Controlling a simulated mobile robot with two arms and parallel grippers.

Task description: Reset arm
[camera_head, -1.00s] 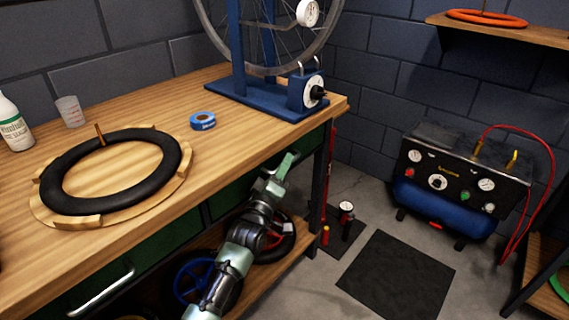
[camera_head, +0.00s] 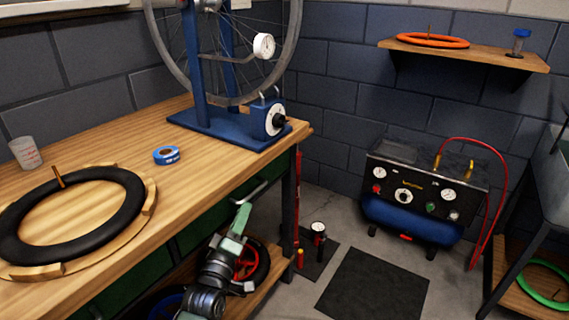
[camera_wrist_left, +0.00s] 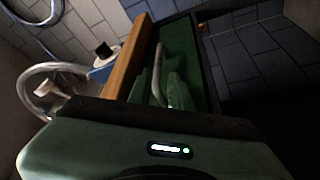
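My left arm reaches in from the bottom of the head view. Its green gripper (camera_head: 241,217) is in front of the green drawer front below the bench top. A silver drawer handle (camera_head: 262,192) shows just beyond the fingertips. My right gripper is in neither view.
The wooden bench (camera_head: 205,178) carries a black tire (camera_head: 130,200) on a round board, blue tape (camera_head: 166,155), a cup (camera_head: 25,152) and a blue wheel stand (camera_head: 215,130). A compressor (camera_head: 420,195) stands by the wall. A dark mat (camera_head: 375,288) lies on open floor.

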